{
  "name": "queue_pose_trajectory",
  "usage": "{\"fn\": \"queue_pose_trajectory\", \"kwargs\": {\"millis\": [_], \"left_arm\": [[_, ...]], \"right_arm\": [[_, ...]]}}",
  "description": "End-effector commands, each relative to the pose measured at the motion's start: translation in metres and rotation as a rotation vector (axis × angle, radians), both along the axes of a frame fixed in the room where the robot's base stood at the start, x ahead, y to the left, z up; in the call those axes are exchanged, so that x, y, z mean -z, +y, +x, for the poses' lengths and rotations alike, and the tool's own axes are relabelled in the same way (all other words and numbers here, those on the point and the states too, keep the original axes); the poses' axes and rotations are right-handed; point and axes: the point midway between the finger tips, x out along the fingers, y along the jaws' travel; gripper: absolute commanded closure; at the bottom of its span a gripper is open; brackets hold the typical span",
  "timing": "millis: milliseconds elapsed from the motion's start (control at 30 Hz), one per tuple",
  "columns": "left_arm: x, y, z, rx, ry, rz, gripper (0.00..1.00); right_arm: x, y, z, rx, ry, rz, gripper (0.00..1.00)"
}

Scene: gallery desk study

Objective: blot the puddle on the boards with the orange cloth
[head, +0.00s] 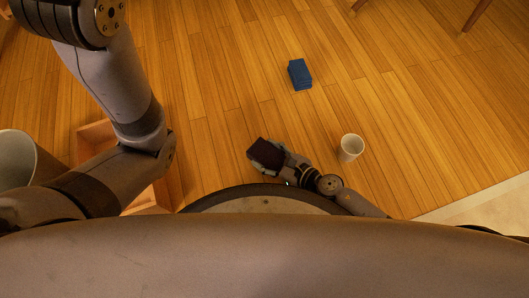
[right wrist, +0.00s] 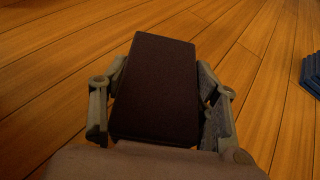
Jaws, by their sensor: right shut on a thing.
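My right gripper (head: 270,160) is shut on a dark maroon-brown block-like thing (head: 264,151), low over the boards in front of my base. In the right wrist view the dark thing (right wrist: 155,88) is a flat-faced oblong between the two fingers (right wrist: 160,105); it hides the floor under it. I cannot tell whether it touches the boards. Nothing plainly orange like a cloth shows, and I make out no clear puddle on the boards (head: 220,80). My left arm crosses the left side of the head view; its gripper is out of view.
A blue stacked or folded thing (head: 300,74) lies on the boards ahead; its edge shows in the right wrist view (right wrist: 312,73). A white cup (head: 351,147) stands right of my gripper. A wooden box (head: 92,133) and a pale bin (head: 17,160) are at left. Boards between are clear.

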Motion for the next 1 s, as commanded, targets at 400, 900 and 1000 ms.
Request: {"fn": "queue_pose_trajectory", "kwargs": {"millis": [400,900,1000], "left_arm": [[0.000,0.000,0.000,0.000,0.000,0.000,0.67],[-0.026,0.000,0.000,0.000,0.000,0.000,0.67],[-0.033,0.000,0.000,0.000,0.000,0.000,0.67]], "right_arm": [[0.000,0.000,0.008,-0.001,-0.001,-0.001,0.73],[-0.026,0.001,0.010,0.000,-0.001,-0.001,0.73],[-0.034,0.001,0.010,0.000,-0.001,-0.001,0.73]]}}
